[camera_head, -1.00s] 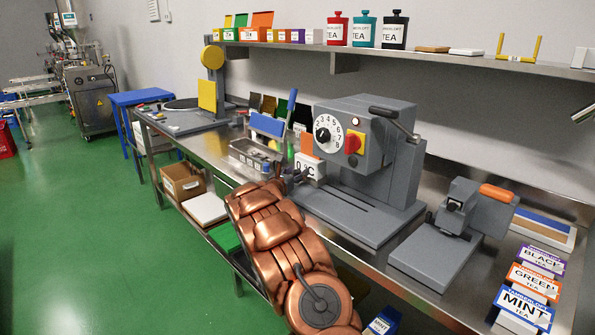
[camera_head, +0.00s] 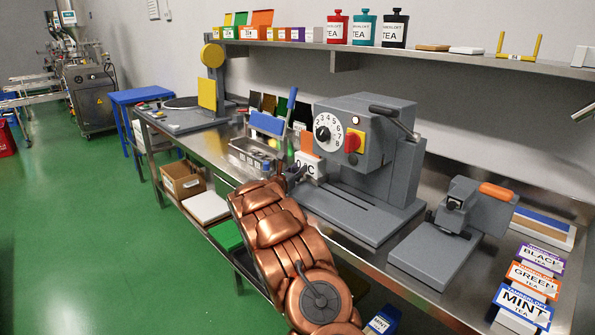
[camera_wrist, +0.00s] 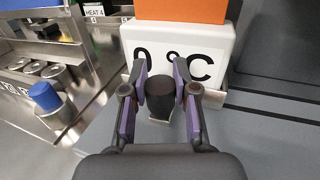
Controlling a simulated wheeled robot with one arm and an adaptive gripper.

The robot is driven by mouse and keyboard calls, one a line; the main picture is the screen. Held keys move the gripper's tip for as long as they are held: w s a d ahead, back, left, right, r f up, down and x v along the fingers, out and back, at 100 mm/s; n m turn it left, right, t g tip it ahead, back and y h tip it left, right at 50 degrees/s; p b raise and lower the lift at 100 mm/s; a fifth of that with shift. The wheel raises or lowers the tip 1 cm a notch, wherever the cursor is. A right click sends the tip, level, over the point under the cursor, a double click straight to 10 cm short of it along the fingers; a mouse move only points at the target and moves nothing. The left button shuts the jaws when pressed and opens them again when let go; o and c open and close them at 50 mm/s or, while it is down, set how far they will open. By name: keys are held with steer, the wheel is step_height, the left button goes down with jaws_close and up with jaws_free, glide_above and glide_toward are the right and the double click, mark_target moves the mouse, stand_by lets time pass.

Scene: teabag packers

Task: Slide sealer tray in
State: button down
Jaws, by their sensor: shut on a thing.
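The grey sealer (camera_head: 365,150) stands on the steel bench, with a numbered dial and a slotted base. In front of its body is a white block (camera_head: 307,166) marked "0 °C", with an orange piece (camera_head: 307,146) on top. In the wrist view the white block (camera_wrist: 180,48) stands just beyond my gripper (camera_wrist: 160,88). The fingers are shut on a black knob (camera_wrist: 160,97), with a small metal plate (camera_wrist: 158,120) below it. The sealer tray itself is mostly hidden; I cannot tell how far in it sits. My arm hides part of the sealer's front in the head view.
A metal rack (camera_head: 253,158) and a blue-handled tool (camera_head: 291,102) stand left of the sealer. A grey device with an orange handle (camera_head: 496,192) stands to the right, near tea boxes (camera_head: 523,303). A shelf (camera_head: 450,60) runs above.

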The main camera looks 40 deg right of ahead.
steer(key=shift+s+f, duration=0.1)
steer(key=shift+s, duration=0.05)
stand_by(0.3)
steer(key=shift+s+b, duration=0.5)
steer(key=shift+b, duration=0.25)
steer(key=s+b, duration=1.4)
steer(key=s, duration=0.2)
steer(key=shift+a+f, duration=0.1)
steer(key=shift+a, duration=0.05)
steer(key=shift+s, duration=0.1)
steer(key=c, duration=0.9)
jaws_free()
steer(key=shift+o, duration=0.2)
